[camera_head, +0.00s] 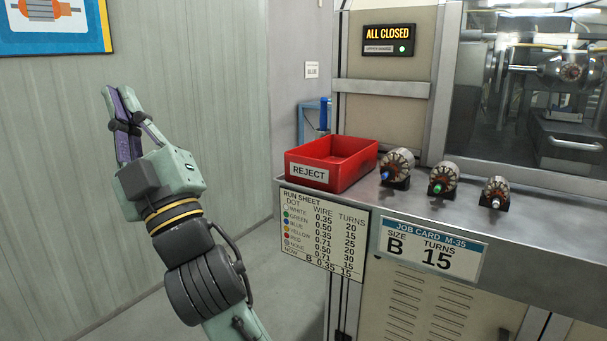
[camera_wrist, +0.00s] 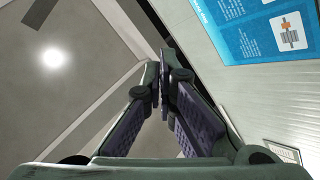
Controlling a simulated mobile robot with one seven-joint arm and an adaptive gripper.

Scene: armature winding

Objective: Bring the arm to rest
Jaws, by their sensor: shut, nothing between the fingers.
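My gripper (camera_head: 122,95) is raised at the left in the head view, pointing up in front of the panelled wall. It is shut and empty, well apart from the bench. In the wrist view its two purple-padded fingers (camera_wrist: 165,75) come together at the tips. My arm's lower links run out of the bottom of the head view.
A steel bench (camera_head: 545,250) at right bears a red REJECT bin (camera_head: 362,172) and three armatures (camera_head: 400,165) in a row. A glass-fronted machine (camera_head: 480,110) stands behind, with an ALL CLOSED sign (camera_head: 389,40). A blue poster (camera_head: 90,45) hangs at upper left. The floor between is clear.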

